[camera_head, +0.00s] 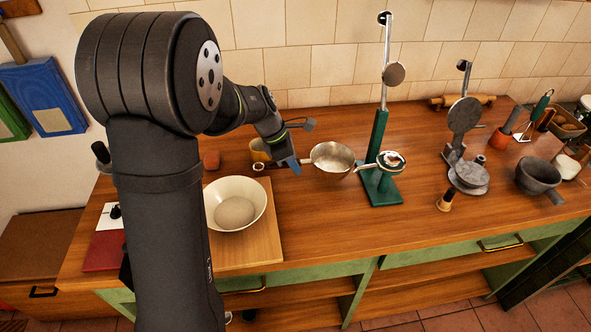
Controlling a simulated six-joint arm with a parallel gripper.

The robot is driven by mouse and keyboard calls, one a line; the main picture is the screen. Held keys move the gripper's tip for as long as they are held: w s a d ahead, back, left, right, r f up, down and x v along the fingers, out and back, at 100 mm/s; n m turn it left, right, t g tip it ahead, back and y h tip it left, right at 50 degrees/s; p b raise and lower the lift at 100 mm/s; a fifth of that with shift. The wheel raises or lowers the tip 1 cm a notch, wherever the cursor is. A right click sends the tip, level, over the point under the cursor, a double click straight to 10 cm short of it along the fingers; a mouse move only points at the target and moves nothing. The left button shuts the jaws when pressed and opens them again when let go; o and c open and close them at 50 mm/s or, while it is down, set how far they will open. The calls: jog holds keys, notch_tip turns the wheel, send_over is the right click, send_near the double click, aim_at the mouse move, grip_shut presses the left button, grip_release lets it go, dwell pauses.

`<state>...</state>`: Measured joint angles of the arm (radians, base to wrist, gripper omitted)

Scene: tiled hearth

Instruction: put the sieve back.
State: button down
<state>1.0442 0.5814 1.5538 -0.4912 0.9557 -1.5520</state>
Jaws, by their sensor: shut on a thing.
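The sieve (332,157) looks like a round silvery metal bowl with a handle at its left and a short lug at its right. My gripper (293,165), with blue fingertips, is at the left handle and shut on it. The bowl appears level, left of a green stand (380,150). The lug reaches toward the stand's small round ring (391,160); I cannot tell whether they touch. I also cannot tell whether the sieve is clear of the counter. My fingertips hide the handle's end.
A white bowl (235,203) sits on a wooden board (262,248) at the front left. A yellowish cup (258,150) stands close behind my gripper. A grey metal press (465,150) and a dark mortar (538,178) are on the right. The counter (320,215) before the sieve is clear.

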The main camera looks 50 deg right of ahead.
jog(key=shift+f, duration=1.45)
jog(key=shift+f, duration=0.1)
jog(key=shift+f, duration=0.35)
jog(key=c, duration=1.3)
grip_release()
jog(key=shift+o, duration=0.2)
jog(key=shift+r, duration=0.25)
jog(key=v, duration=1.2)
jog(key=shift+r, duration=0.15)
